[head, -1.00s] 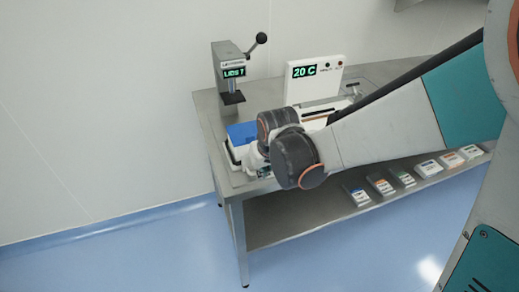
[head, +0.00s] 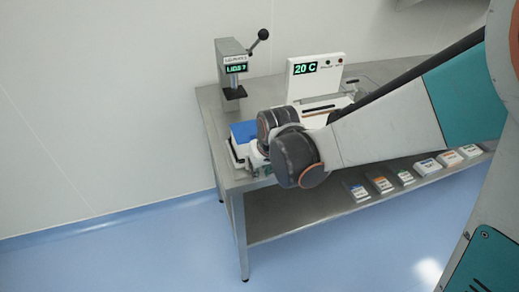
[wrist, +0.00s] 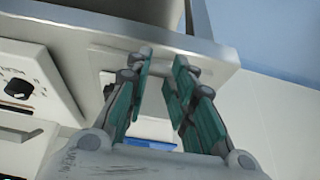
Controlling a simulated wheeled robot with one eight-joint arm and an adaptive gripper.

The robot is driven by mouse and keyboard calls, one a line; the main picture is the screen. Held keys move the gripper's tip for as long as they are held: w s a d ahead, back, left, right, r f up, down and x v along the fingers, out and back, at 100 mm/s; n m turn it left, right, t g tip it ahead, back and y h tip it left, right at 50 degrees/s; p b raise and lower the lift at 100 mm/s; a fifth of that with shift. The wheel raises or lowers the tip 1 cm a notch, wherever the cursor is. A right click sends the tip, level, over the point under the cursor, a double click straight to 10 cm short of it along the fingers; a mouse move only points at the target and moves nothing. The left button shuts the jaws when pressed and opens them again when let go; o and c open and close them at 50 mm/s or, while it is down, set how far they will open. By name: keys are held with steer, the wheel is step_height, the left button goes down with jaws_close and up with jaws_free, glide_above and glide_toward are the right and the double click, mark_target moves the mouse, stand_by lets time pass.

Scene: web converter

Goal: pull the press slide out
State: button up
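The press (head: 232,68) is a grey upright unit with a black-knobbed lever, a green display reading "LIDS 7" and a dark plate below its head. It stands at the back left of the metal bench in the head view. I cannot make out its slide as a separate part. My gripper (wrist: 163,58) shows in the wrist view with its teal-padded fingers apart and nothing clearly held between them. Its tips lie in front of a pale grey surface, and I cannot tell if they touch it. In the head view my arm's dark wrist joints hide the fingers.
A white unit (head: 302,84) reading "20 C" stands right of the press. A blue-topped white item (head: 242,132) sits beside my wrist. The bench (head: 208,108) has a lower shelf with several labelled packs. In the wrist view, a white panel (wrist: 38,95) with a dark knob is left of the fingers.

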steer(key=shift+o, duration=0.2)
steer(key=shift+s+d+f, duration=0.2)
steer(key=shift+d, duration=0.25)
steer(key=shift+r, duration=0.35)
steer(key=o, duration=0.5)
steer(key=v, duration=0.6)
steer(key=shift+s+a+r, duration=0.15)
steer(key=shift+a+r, duration=0.05)
steer(key=shift+r, duration=0.1)
steer(key=shift+s+a+r, duration=0.1)
steer(key=shift+s+r, duration=0.05)
steer(key=shift+r, duration=0.35)
steer(key=s+d+r+m+t, duration=0.1)
steer(key=s+d, duration=0.4)
steer(key=s+d+r+m+t+h, duration=0.1)
steer(key=s+d+r, duration=0.1)
steer(key=s+d, duration=0.3)
steer(key=s+d+r+m, duration=0.1)
steer(key=s+d+r, duration=0.1)
steer(key=s+d, duration=0.3)
steer(key=shift+d+r+t, duration=0.2)
steer(key=shift+d+t, duration=0.15)
steer(key=shift+t, duration=0.05)
